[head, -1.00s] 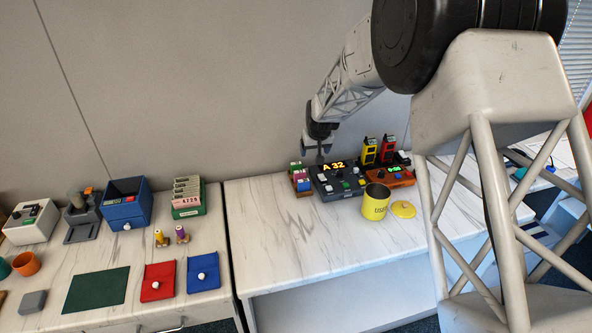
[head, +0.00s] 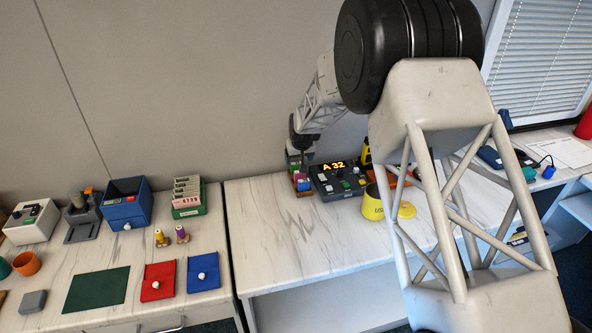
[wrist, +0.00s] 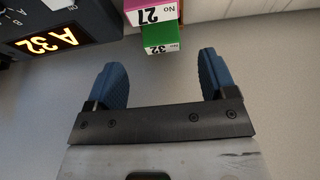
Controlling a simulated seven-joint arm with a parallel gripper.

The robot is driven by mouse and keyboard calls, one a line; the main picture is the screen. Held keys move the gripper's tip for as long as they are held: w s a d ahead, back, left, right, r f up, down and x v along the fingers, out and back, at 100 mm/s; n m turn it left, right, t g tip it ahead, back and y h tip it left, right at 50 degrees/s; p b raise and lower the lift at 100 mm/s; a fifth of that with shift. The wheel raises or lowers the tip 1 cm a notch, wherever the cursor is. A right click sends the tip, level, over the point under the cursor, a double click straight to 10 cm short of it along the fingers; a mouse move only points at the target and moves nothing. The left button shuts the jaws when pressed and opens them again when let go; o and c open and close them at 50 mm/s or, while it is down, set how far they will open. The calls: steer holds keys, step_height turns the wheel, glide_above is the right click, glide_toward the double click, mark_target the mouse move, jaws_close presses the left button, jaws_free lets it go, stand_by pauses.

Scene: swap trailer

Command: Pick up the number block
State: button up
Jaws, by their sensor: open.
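A green number block marked "No 32" (wrist: 162,40) shows in the wrist view, beside a magenta block marked "No 27" (wrist: 152,14). In the head view the coloured number blocks (head: 303,183) sit in a small brown holder just left of the dark console (head: 338,182). The console's display reads "A 32" and also shows in the wrist view (wrist: 45,42). My gripper (wrist: 161,72) is open and empty, its two blue fingers apart. The green block lies ahead of the gap between the fingertips, apart from them. In the head view my gripper is small and dark above the blocks.
The yellow tin (head: 373,205) and its yellow lid (head: 407,210) stand right of the console, partly near my arm. The marble tabletop (head: 290,235) in front of the blocks is clear. A green card rack (head: 188,208) stands on the left table.

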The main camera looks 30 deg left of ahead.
mark_target(297, 164)
steer(key=shift+w+a+f, duration=0.15)
steer(key=shift+a+f, duration=0.05)
steer(key=shift+f, duration=0.45)
steer(key=shift+f, duration=0.15)
steer(key=shift+x, duration=2.5)
steer(key=shift+a, duration=0.1)
steer(key=c, duration=1)
step_height(297, 164, up, 18)
